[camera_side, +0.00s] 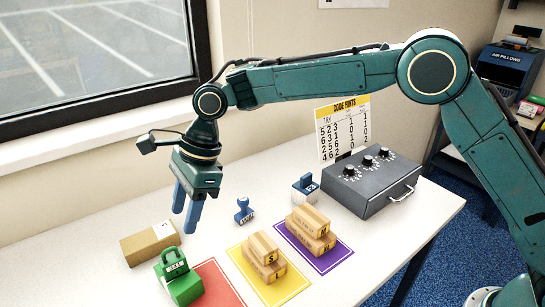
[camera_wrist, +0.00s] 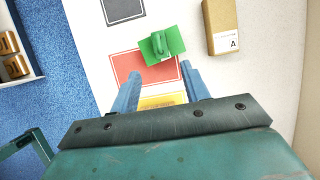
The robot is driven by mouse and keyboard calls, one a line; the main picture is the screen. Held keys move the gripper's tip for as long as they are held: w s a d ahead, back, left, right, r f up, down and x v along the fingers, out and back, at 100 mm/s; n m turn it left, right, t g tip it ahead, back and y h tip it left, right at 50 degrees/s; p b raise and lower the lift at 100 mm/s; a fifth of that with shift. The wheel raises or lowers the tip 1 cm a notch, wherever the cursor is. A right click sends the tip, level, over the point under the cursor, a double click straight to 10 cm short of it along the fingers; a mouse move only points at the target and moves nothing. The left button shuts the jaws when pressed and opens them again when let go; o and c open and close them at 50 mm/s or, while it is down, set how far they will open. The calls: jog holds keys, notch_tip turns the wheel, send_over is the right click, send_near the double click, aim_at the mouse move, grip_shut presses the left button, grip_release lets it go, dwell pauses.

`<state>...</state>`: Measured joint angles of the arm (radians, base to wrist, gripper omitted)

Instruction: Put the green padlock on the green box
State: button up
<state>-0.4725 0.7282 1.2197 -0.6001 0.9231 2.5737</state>
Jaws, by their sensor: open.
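The green padlock (camera_side: 173,266), with its shackle up and digits on its front, appears to rest on top of the green box (camera_side: 187,290) at the lower left of the side view. In the wrist view, the padlock (camera_wrist: 158,43) lies within the outline of the green box (camera_wrist: 175,42), which overlaps the edge of a red mat. My gripper (camera_side: 185,212) is open and empty, with its blue fingers pointing down, above and behind the padlock. In the wrist view, the gripper (camera_wrist: 162,72) has nothing between its fingertips.
The red mat (camera_side: 220,285) is beside the green box. Cartons stand on a yellow mat (camera_side: 290,287) and a purple mat (camera_side: 335,257). A brown carton (camera_side: 150,240) lies behind the padlock. A blue stamp (camera_side: 244,211), another stamp (camera_side: 304,188) and a grey dial case (camera_side: 372,185) stand farther right.

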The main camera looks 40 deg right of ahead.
dwell(0.5)
jog(key=s+d+r+n+t, duration=0.1)
jog(key=s+d+r+n, duration=0.2)
jog(key=d+r, duration=0.3)
jog(key=s+d+r+n+t+h, duration=0.1)
jog(key=s+d+r+n, duration=0.15)
jog(key=d, duration=0.45)
jog(key=s+d+r+n+t, duration=0.1)
jog(key=s+d+r+n, duration=0.3)
jog(key=d, duration=0.3)
jog(key=s+d+f+n+t+h, duration=0.1)
jog(key=s+d+n, duration=0.3)
jog(key=s+d, duration=0.4)
jog(key=s+d+f+n+t+h, duration=0.1)
jog(key=s+d+n, duration=0.3)
jog(key=s+d, duration=0.4)
jog(key=s+h, duration=0.1)
jog(key=s, duration=0.3)
jog(key=shift+s+f+t, duration=0.3)
jog(key=shift+s, duration=0.05)
